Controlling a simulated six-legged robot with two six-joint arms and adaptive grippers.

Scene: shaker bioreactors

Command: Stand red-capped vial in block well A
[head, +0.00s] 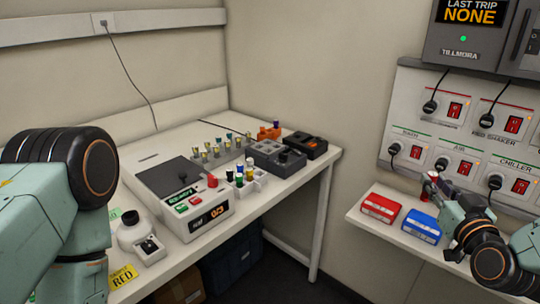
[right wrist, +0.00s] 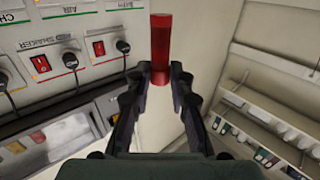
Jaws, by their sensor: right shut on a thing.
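My right gripper (right wrist: 161,75) is shut on a red cylinder (right wrist: 161,45), which stands out beyond the fingertips in the right wrist view. I cannot tell whether this is the red-capped vial. In the head view my right gripper (head: 430,186) is in the air above the side shelf, in front of the wall panel. No well letter is readable. My left gripper is out of view.
A shaker unit (head: 195,219) with a dark plate and a red knob is on the bench, with a rack of vials behind. A red box (head: 380,207) and a blue box (head: 421,227) lie on the side shelf (head: 370,226). Cables hang from the wall panel (head: 450,110).

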